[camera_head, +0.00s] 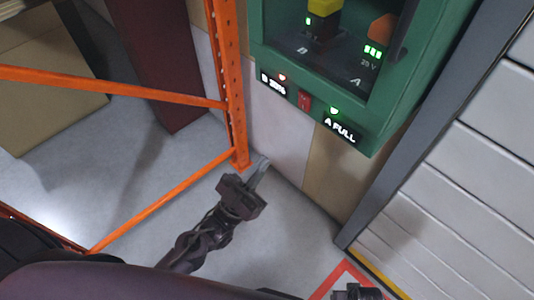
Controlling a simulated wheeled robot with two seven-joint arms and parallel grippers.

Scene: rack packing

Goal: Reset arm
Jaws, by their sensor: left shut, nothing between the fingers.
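My left gripper (262,171) is shut and empty. It hangs above the grey floor, and in the picture its fingertips lie just right of the foot of an orange rack post (236,110). A small dark part at the bottom edge on the right may belong to my right arm, but no fingers of my right gripper can be made out.
A green charger box (297,98) on the wall holds a yellow-topped and an orange-topped battery. Orange rack bars (110,88) cross the left side. A grey shutter door (450,165) stands at right. A cardboard box (60,90) is at upper left. Grey floor (290,235) is open below the gripper.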

